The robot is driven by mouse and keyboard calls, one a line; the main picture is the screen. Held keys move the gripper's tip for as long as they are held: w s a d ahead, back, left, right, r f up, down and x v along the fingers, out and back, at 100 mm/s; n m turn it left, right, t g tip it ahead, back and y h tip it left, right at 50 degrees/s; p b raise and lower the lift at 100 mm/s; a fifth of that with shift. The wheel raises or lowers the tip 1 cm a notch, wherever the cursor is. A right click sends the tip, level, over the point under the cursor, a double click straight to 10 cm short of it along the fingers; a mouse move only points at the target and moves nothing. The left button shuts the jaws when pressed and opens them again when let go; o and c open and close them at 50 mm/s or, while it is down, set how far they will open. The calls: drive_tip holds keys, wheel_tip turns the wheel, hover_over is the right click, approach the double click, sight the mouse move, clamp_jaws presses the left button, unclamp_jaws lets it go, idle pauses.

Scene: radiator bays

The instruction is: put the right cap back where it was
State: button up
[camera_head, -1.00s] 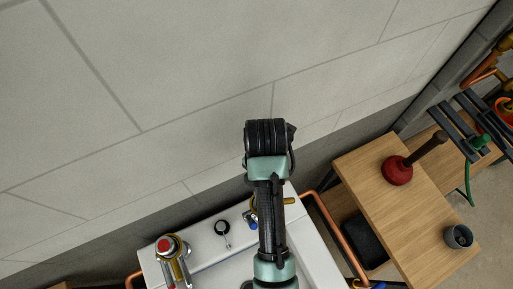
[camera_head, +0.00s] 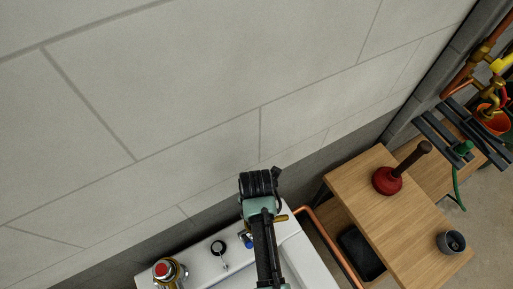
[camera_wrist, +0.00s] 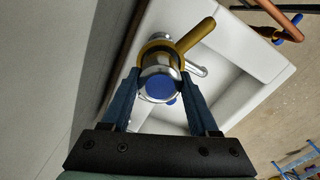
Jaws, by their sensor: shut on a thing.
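The right cap, with a round blue top (camera_wrist: 160,89) and a chrome skirt, is between the two blue fingers of my gripper (camera_wrist: 160,83) in the wrist view. My gripper is shut on it. The right tap's brass body and lever (camera_wrist: 196,34) show directly behind the cap. I cannot tell whether the cap is seated on the tap or just above it. In the head view my arm hides most of this, and only the brass lever end (camera_head: 281,218) shows. The left tap with its red cap (camera_head: 163,269) stands at the sink's left.
The white sink (camera_head: 205,265) stands against the grey block wall (camera_head: 200,90). A copper pipe (camera_head: 328,238) runs along its right side. To the right, a wooden bench (camera_head: 370,205) holds a red plunger (camera_head: 387,181) and a grey cup (camera_head: 451,241). A black drain plug (camera_head: 218,247) lies between the taps.

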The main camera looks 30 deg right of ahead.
drive_tip(key=shift+f+b, duration=0.3)
drive_tip(key=shift+f, duration=0.3)
drive_tip(key=o, duration=1.4)
drive_tip(key=shift+r+p, duration=0.5)
drive_tip(key=shift+r, duration=0.3)
wheel_tip(320, 180, up, 12)
drive_tip(key=shift+f+b, duration=0.15)
drive_tip(key=shift+b, duration=0.4)
